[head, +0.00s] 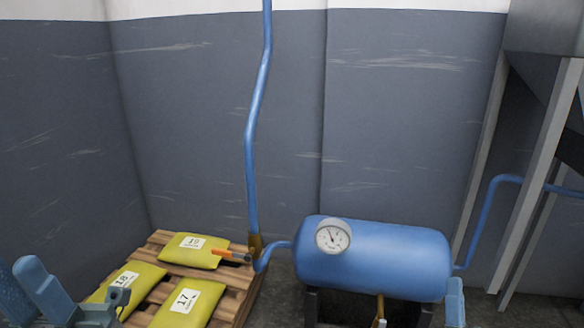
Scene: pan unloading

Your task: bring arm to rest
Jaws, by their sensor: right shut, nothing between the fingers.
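My right gripper (455,302) shows as a narrow blue piece at the bottom edge, in front of the right end of the blue tank. It is shut and empty, and its lower part is cut off by the frame. My left arm shows as blue parts in the bottom left corner, in front of the pallet's near left side. A small grey-blue piece of it overlaps the yellow bag marked 18. I cannot make out the left fingertips.
A wooden pallet (239,288) bears yellow bags marked 19 (180,254), 18 (145,274) and 17 (180,313). A blue pipe (252,140) rises behind. A metal frame (540,170) stands right.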

